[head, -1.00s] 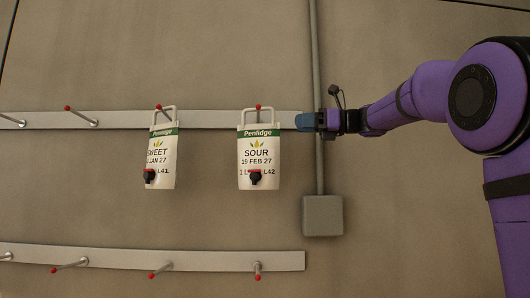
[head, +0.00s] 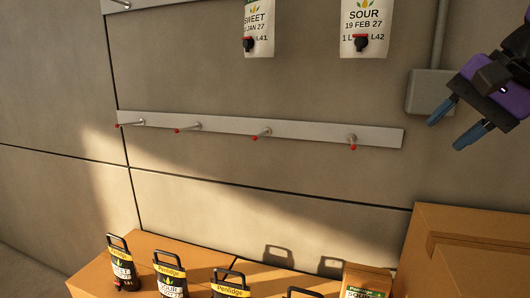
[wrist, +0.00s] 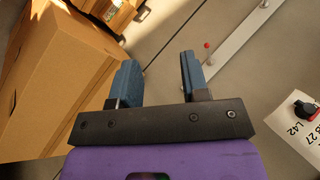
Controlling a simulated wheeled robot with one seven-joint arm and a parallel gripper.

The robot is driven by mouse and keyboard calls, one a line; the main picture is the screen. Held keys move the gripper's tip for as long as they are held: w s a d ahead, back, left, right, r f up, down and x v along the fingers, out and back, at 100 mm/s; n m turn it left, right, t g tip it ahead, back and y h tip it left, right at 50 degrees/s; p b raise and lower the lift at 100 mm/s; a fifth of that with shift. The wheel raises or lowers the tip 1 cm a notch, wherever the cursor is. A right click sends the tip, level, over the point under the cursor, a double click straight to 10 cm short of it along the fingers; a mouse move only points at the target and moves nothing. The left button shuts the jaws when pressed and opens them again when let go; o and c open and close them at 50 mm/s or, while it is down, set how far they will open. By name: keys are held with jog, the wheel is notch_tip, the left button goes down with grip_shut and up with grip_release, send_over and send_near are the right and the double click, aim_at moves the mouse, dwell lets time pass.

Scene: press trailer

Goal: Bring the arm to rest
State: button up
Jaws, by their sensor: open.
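My gripper (head: 455,124) is at the right of the head view, in front of the wall and beside the grey wall box. Its two blue fingers are apart, with nothing between them. The wrist view also shows the open, empty fingers (wrist: 158,82). Of my arm, only the purple end near the gripper shows in the head view.
A SWEET pouch (head: 258,30) and a SOUR pouch (head: 364,28) hang on the wall at the top. A lower rail (head: 230,125) has empty pegs. Cardboard boxes (head: 470,220) stand at lower right. Several black-handled pouches (head: 170,275) stand along the bottom. A grey box (head: 428,92) is on the wall.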

jog(key=s+d+f+n+h, duration=0.3)
jog(key=s+f+n+h, duration=0.1)
jog(key=s+f+n, duration=0.4)
notch_tip(320, 180, down, 2)
jog(key=shift+s+f+n, duration=0.25)
jog(key=shift+s+n, duration=0.05)
jog(key=shift+s, duration=0.15)
